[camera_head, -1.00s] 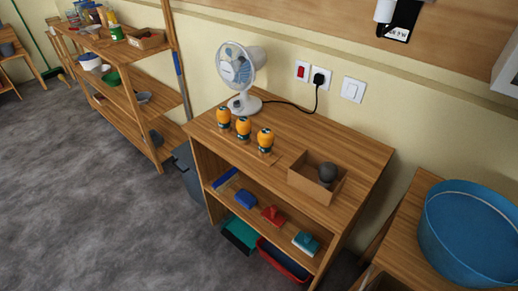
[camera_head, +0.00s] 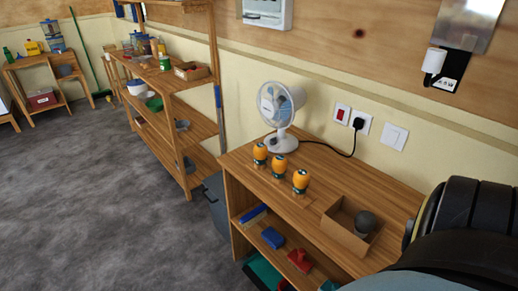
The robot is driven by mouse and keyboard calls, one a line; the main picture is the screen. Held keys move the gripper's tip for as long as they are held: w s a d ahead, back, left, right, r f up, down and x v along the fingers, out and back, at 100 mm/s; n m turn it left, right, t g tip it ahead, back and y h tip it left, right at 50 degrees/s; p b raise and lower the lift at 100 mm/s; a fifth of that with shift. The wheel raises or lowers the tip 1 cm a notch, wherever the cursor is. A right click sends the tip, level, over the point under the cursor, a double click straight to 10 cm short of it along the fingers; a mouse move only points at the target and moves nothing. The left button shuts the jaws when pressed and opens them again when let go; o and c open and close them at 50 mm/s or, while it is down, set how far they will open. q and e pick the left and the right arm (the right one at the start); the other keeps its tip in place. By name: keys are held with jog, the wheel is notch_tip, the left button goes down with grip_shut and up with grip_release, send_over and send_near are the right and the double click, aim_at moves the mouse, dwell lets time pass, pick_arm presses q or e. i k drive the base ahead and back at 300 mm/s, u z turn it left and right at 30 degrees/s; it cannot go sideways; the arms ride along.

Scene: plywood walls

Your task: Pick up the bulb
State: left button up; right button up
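Three orange, rounded bulb-like objects with dark bands stand in a row on the wooden cabinet top: a left one (camera_head: 260,153), a middle one (camera_head: 279,165) and a right one (camera_head: 300,180). An open cardboard-coloured box (camera_head: 340,232) stands to their right. A dark grey round object (camera_head: 366,222) sits in the box; I cannot tell whether it is a bulb. Neither of my grippers is in view. A black ribbed arm part of mine covers the lower right corner.
A white fan (camera_head: 280,110) stands behind the orange objects, its cord running to wall sockets (camera_head: 360,122). Blue (camera_head: 272,237) and red (camera_head: 300,260) items lie on the cabinet's shelf. A wooden shelf unit (camera_head: 205,128) stands left. Grey floor (camera_head: 80,200) is open at left.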

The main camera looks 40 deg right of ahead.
aim_at(301, 177)
jog(key=u, duration=0.05)
jog(key=i, duration=1.85)
jog(key=z, duration=2.65)
